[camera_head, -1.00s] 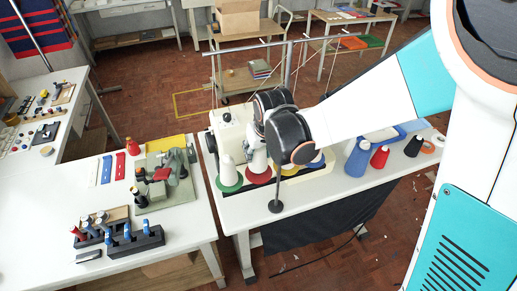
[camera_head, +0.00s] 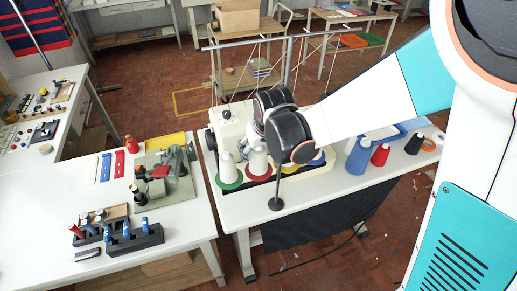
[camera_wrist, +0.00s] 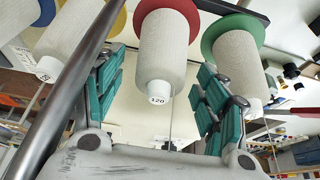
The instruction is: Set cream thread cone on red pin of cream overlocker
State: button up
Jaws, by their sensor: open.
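The cream thread cone (camera_wrist: 164,62), marked 120, stands on the red disc (camera_wrist: 185,10) of the cream overlocker (camera_head: 228,125). The wrist view shows it upside down, with the narrow end towards me. In the head view the cone (camera_head: 258,160) is upright on the red disc (camera_head: 259,177). The pin itself is hidden inside it. My gripper (camera_wrist: 163,98) is open, with one green-padded finger on each side of the cone and visible gaps between.
A similar cone (camera_wrist: 238,62) stands on the green disc (camera_wrist: 232,28), close to one finger. Another pale cone (camera_wrist: 72,32) stands on the other side. A metal post (camera_wrist: 70,85) runs close past my gripper. Blue (camera_head: 359,157), red and black cones stand to the right.

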jog(key=shift+r, duration=0.1)
jog(key=v, duration=0.7)
jog(key=shift+s+r, duration=0.25)
jog(key=shift+r, duration=0.1)
jog(key=shift+d, duration=0.1)
